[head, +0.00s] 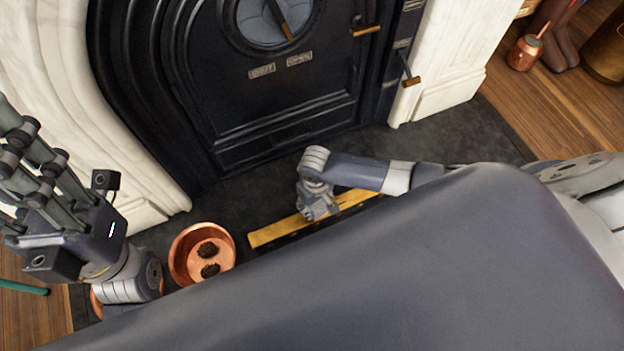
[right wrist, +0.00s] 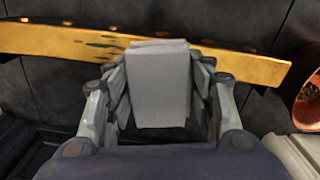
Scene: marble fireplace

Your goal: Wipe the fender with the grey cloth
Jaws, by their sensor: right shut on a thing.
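The fender (head: 283,232) is a long brass-yellow bar on the dark hearth before the stove. In the right wrist view the fender (right wrist: 235,62) crosses near the top, with dark smudges left of the cloth. My right gripper (head: 318,208) is over the fender, shut on the grey cloth (right wrist: 158,88), a folded pad between its fingers. The cloth's far edge overlaps the fender in that view; I cannot tell whether they touch. My left gripper (head: 22,165) is raised at the left edge, away from the fender, its fingertips partly cut off.
A copper bucket (head: 187,278) with dark lumps stands left of the fender. The black stove (head: 270,100) with handles and white marble surround (head: 455,50) stand behind. A copper pot (head: 524,54), boots (head: 560,45) and a brass bin (head: 606,50) are far right. Hearth right of the fender is clear.

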